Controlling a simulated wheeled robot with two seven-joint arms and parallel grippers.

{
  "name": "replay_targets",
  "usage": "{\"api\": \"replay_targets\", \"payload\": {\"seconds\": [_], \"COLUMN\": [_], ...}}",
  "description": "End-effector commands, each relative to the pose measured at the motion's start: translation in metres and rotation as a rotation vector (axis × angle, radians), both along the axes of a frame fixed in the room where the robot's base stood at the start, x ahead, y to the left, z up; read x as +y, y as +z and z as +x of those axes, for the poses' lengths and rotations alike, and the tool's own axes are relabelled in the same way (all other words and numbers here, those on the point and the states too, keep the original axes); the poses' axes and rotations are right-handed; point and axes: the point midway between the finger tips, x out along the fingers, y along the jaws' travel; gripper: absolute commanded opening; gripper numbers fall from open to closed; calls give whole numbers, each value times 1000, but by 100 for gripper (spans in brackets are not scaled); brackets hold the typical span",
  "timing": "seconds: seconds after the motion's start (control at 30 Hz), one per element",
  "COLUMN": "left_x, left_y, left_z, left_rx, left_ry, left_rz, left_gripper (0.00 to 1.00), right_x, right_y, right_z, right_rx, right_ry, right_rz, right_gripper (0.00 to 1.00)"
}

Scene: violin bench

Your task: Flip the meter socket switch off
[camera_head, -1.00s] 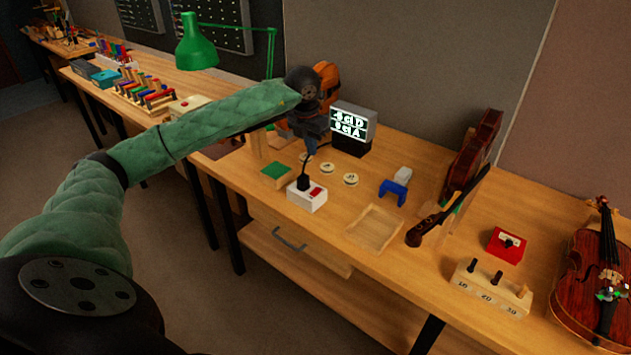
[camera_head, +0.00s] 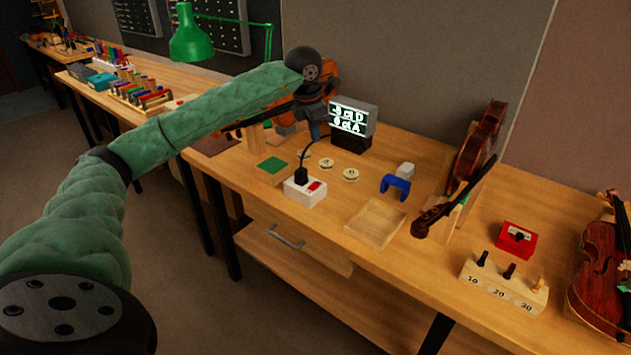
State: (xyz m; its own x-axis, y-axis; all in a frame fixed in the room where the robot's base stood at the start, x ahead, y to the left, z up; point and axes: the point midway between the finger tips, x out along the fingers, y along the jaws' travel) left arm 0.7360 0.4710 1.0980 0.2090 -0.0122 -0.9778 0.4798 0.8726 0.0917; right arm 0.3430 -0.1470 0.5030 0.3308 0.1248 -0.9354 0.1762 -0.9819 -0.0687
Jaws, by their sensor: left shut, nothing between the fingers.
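The meter socket is a white box (camera_head: 301,194) on the bench with a red switch (camera_head: 314,186) on its top right. A black plug (camera_head: 301,177) stands in it, with a dark cable rising behind. The switch is too small to tell its position. The meter (camera_head: 352,118) behind it has a lit screen with white characters. My left gripper (camera_head: 315,132) is shut and empty, pointing down above and behind the socket, apart from the switch. My right gripper is not in view.
Several round discs (camera_head: 326,163), a green pad (camera_head: 272,165), a blue clamp-like piece (camera_head: 396,186) and a shallow wooden tray (camera_head: 376,222) surround the socket. A violin on a stand (camera_head: 478,150) and a red box (camera_head: 516,238) are to the right. A green lamp (camera_head: 190,40) overhangs the back left.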

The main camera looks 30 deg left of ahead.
Motion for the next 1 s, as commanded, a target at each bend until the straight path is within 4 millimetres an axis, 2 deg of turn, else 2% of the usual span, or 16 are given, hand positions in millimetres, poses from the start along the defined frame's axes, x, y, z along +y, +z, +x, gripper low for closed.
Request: {"api": "replay_targets", "payload": {"seconds": [0.03, 0.2, 0.3, 0.4, 0.5, 0.7, 1.0], "left_x": [0, -1, -1, -1, -1, 0, 0], "left_y": [-2, -6, -7, -8, -8, -8, -8], "left_z": [-1, -6, -8, -11, -12, -15, -15], "left_rx": [8, 35, 46, 56, 63, 69, 68], "left_ry": [-66, -308, -451, -593, -735, -969, -1118], "left_rz": [13, 59, 82, 105, 127, 164, 190], "left_gripper": [0, 0, 0, 0, 0, 0, 0], "right_x": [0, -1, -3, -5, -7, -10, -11], "right_y": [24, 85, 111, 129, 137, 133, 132], "right_z": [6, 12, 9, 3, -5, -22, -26], "right_rx": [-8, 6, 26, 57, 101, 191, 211], "right_ry": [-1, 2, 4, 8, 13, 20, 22], "right_rz": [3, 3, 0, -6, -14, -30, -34], "right_gripper": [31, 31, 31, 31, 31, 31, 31]}}
